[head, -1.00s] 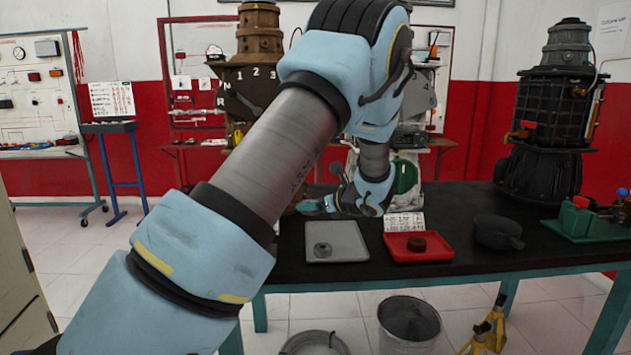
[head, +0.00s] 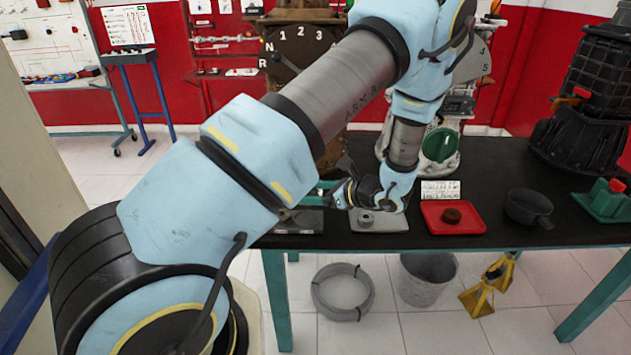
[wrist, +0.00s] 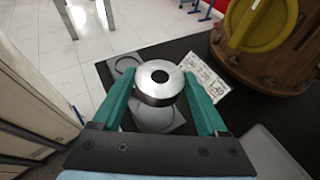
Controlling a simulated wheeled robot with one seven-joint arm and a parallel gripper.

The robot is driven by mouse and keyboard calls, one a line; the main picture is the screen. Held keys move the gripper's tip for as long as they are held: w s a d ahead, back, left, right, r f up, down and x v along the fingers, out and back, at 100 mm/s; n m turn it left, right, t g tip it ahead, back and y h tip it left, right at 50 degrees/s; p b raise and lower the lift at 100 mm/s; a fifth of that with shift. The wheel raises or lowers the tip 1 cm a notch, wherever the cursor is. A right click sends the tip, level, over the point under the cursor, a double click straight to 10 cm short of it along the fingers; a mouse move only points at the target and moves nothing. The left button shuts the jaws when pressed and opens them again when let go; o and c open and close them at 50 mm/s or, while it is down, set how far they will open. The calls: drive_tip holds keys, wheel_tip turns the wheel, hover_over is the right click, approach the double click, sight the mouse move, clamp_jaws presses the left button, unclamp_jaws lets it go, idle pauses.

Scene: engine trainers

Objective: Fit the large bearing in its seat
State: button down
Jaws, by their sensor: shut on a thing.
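The large bearing (wrist: 159,88), a shiny metal ring with a dark centre hole, is between the two teal fingers of my gripper (wrist: 160,78) in the wrist view. My gripper is shut on it. A grey plate (wrist: 158,119) with round outlines lies below the bearing, partly hidden by it; I cannot tell the height between them. In the head view my gripper (head: 322,191) is over the left part of the dark table, above a grey plate (head: 298,223). I cannot make out which outline is the seat.
A grey tray (head: 394,222) with a small ring (head: 366,218) stands right of the plate. Further right are a red tray (head: 436,226) with a brown ring (head: 452,215) and a dark pan (head: 528,207). A large gearbox housing (head: 300,55) stands behind my arm.

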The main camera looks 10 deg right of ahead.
sight(312, 222)
drive_tip(key=shift+f+b, duration=1.8)
drive_tip(key=shift+f, duration=0.95)
drive_tip(key=shift+f+b, duration=0.75)
drive_tip(key=shift+f, duration=0.15)
idle(0.4)
unclamp_jaws()
drive_tip(key=shift+s+d, duration=0.1)
drive_tip(key=b+v, duration=0.3)
drive_tip(key=v, duration=0.7)
drive_tip(key=shift+s+d+r, duration=0.15)
drive_tip(key=shift+r, duration=0.05)
